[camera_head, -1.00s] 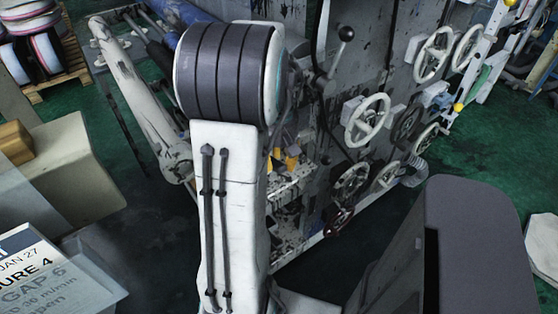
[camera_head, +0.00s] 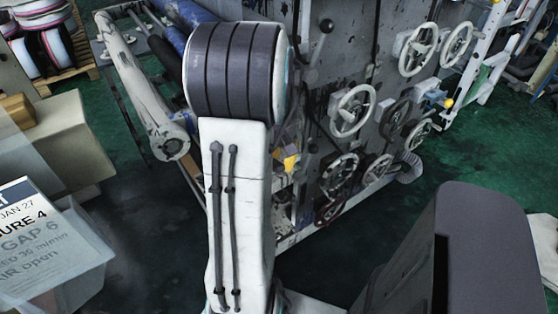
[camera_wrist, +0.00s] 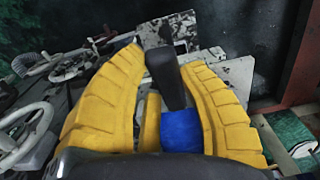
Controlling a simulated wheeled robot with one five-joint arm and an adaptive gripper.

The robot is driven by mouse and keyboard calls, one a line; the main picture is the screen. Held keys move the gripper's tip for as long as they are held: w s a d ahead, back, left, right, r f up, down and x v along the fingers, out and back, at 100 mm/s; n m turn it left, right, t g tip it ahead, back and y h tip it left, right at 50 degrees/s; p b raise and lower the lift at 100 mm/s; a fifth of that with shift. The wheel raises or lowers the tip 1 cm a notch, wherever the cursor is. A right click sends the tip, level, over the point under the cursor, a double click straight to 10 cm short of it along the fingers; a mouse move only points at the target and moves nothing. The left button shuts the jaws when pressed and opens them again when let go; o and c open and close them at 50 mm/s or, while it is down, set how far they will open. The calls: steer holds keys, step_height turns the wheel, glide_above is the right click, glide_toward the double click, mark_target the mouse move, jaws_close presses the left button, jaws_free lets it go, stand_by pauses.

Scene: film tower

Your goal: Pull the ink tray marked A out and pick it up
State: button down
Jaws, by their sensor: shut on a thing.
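My gripper (camera_wrist: 163,60) shows in the wrist view as two ribbed yellow fingers, closed in on a black handle-like piece (camera_wrist: 166,80) that stands between them. A blue block (camera_wrist: 181,132) lies lower between the fingers, next to a small yellow part. I cannot tell whether the black piece belongs to the ink tray, and no mark A is readable. In the head view my arm hides most of the grip; only a bit of yellow (camera_head: 290,161) shows right of the arm, beside the grey machine (camera_head: 350,60).
White handwheels (camera_head: 353,110) stick out from the machine's side. A white-ended roller (camera_head: 170,138) stands left of my arm. Dark green floor (camera_head: 400,215) is open at the right. The wrist view shows a reddish post (camera_wrist: 302,60).

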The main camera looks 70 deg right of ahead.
steer(key=shift+f, duration=0.1)
steer(key=c, duration=0.8)
jaws_free()
steer(key=shift+o, duration=0.2)
steer(key=shift+r, duration=3.8)
